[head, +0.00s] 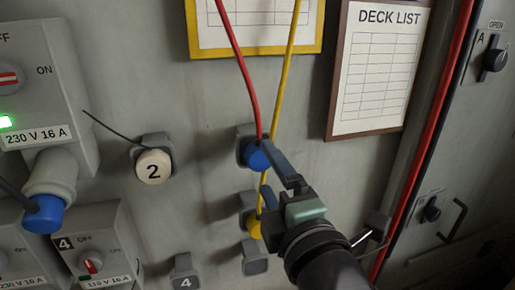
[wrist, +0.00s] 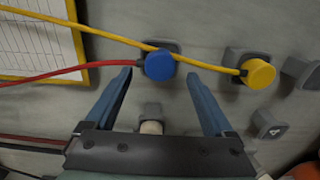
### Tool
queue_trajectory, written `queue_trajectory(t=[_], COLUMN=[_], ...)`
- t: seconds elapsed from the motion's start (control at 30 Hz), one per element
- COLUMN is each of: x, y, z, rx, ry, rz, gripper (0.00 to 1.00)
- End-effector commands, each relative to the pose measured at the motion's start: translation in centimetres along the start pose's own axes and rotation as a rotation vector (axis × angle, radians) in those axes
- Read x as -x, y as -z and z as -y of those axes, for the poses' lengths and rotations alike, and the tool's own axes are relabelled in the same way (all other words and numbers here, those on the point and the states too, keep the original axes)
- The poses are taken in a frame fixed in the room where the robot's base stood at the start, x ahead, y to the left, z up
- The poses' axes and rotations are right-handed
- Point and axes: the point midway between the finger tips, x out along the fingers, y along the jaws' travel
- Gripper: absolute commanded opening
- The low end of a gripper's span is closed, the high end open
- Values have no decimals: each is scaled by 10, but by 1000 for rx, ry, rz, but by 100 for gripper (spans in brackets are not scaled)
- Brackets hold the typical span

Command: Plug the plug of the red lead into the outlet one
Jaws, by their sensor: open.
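The red lead (head: 236,50) ends at a round blue plug (head: 257,155), which sits in a grey wall holder (head: 243,134). The plug also shows in the wrist view (wrist: 159,65), with the lead leaving to the left. My gripper (head: 270,163) is open at the plug. In the wrist view its two blue fingers (wrist: 159,78) are on either side of the plug, with gaps showing. No outlet label reading one is visible. An outlet box at the left, marked 230 V 16 A (head: 38,135), has a grey socket with a blue end (head: 43,215); its number is not in view.
A yellow plug (head: 254,229) sits in a holder below; its yellow lead (head: 284,80) passes close to the blue plug. A cream plug marked 2 (head: 153,167) is at the left. An outlet box marked 4 (head: 98,240) is lower left. A framed deck list (head: 378,75) hangs at the right.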

Motion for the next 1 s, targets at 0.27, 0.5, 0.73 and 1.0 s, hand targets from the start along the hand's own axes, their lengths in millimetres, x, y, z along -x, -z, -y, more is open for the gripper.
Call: queue_trajectory(t=[0.27,0.5,0.73,1.0], x=[-35,-46,-47,-47], y=[0,0,0,0], z=[1,0,0,0], rx=[2,2,1,1], ry=[-1,0,0,0], rz=[-1,1,0,1], gripper=[88,88,88,88])
